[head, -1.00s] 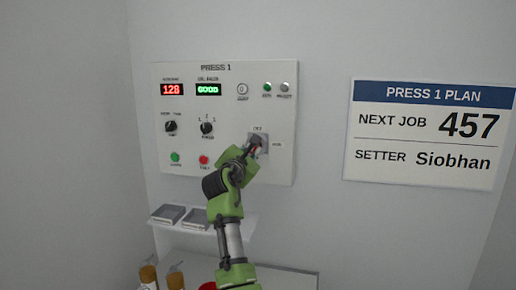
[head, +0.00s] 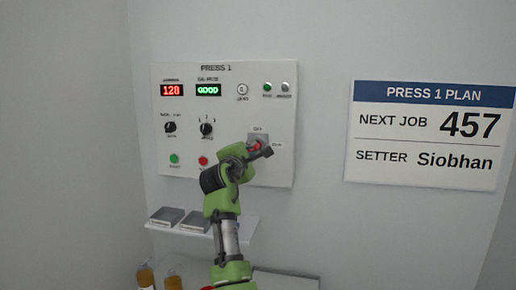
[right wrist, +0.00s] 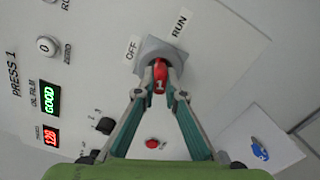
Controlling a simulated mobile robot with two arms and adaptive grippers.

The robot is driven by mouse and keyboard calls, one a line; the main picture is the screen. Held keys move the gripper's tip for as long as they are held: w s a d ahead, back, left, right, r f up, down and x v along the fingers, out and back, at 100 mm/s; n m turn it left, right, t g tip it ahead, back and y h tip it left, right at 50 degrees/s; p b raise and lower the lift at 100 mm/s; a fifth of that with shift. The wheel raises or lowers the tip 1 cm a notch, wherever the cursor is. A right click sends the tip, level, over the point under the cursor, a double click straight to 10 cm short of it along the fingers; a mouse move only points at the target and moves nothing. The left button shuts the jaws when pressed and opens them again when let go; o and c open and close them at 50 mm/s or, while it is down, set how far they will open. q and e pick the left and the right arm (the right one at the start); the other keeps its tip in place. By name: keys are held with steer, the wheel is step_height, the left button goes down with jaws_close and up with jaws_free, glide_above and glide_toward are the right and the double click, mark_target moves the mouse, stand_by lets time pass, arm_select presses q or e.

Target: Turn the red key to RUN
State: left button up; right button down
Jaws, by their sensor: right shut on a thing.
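The red key (head: 257,146) sits in a grey square lock plate (head: 262,137) at the lower right of the PRESS 1 panel. In the right wrist view, the red key (right wrist: 160,75), marked 1, is between my fingertips in front of the plate (right wrist: 152,52). OFF is printed at the plate's upper left there, and RUN above right. My right gripper (head: 261,151) is shut on the key, and its fingers partly cover the key and plate. I cannot tell exactly which mark the key points to. My left gripper is not in view.
The panel (head: 225,120) also carries lit displays, black knobs, a green button (head: 174,158) and a red button (head: 203,160) close to my right arm. A shelf (head: 240,228) with grey trays is below. A sign (head: 430,135) hangs at right.

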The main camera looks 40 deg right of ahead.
steer(key=m+b, duration=0.1)
steer(key=m, duration=0.2)
steer(key=shift+f, duration=0.15)
steer(key=m+b, duration=0.1)
steer(key=m, duration=0.2)
steer(key=c, duration=2)
jaws_free()
steer(key=shift+r, duration=0.2)
steer(key=shift+a, duration=0.1)
steer(key=v, duration=1.2)
steer(key=shift+r, duration=0.1)
